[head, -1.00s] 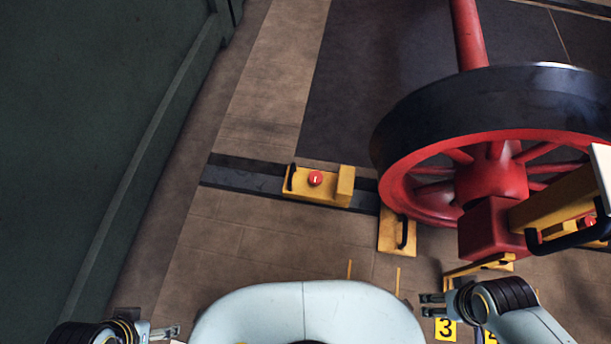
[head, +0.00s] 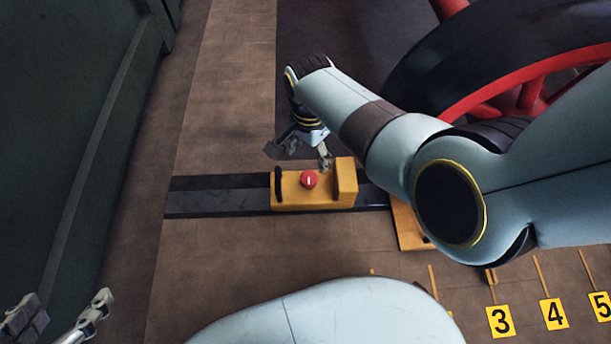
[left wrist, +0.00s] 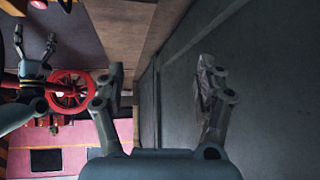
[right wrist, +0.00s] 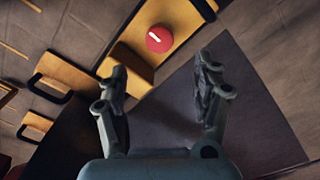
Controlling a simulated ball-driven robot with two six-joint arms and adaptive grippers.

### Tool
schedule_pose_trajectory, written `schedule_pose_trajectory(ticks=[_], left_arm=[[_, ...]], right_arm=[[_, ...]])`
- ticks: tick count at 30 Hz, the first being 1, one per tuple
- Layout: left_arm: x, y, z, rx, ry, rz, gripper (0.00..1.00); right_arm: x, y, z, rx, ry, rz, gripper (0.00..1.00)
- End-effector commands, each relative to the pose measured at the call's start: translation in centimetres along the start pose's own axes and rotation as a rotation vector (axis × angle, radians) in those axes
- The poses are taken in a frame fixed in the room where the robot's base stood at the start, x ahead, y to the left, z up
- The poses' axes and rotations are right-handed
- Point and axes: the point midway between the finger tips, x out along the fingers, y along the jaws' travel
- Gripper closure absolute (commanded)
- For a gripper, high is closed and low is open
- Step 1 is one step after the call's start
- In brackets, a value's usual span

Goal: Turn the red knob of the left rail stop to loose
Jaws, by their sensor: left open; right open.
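The left rail stop (head: 290,196) is a yellow block on the dark rail, with a black handle at its left end and a raised block at its right. Its red knob (head: 309,179) sits on top with a white mark on it. In the right wrist view the knob (right wrist: 160,38) lies ahead, beyond the fingertips. My right gripper (head: 298,152) is open and empty, just behind and above the stop, apart from the knob as far as I can see. My left gripper (head: 62,318) is open and empty at the lower left, far from the stop.
A red wheel (head: 530,92) with a dark rim stands to the right, partly hidden by my right arm. A dark green wall (head: 60,130) runs along the left. Yellow number plates (head: 500,320) lie at the lower right. The floor left of the stop is clear.

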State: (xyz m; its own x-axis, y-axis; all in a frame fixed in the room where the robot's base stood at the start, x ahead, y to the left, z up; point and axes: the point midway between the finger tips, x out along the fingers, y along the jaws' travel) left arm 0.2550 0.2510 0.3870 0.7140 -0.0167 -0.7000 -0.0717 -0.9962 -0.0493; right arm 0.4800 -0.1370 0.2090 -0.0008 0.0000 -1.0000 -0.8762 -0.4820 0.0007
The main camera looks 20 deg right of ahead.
Motion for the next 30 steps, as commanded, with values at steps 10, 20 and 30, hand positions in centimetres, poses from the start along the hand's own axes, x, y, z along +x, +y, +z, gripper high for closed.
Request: schedule_pose_trajectory(ticks=[10, 20, 30], left_arm=[[0.5, 0.4, -1.6, 0.021, 0.309, -0.001, 0.29], [-0.9, 0.6, -9.6, 0.052, 0.661, 0.0, 0.29], [-3.9, 0.8, -17.2, 0.084, 0.981, 0.001, 0.29]], right_arm=[[3.9, 0.3, 0.1, -0.002, -0.002, 0.004, 0.33], [5.8, 0.1, 0.0, -0.002, 0.0, 0.0, 0.33], [7.5, 0.2, 0.0, -0.002, -0.001, 0.002, 0.33]])
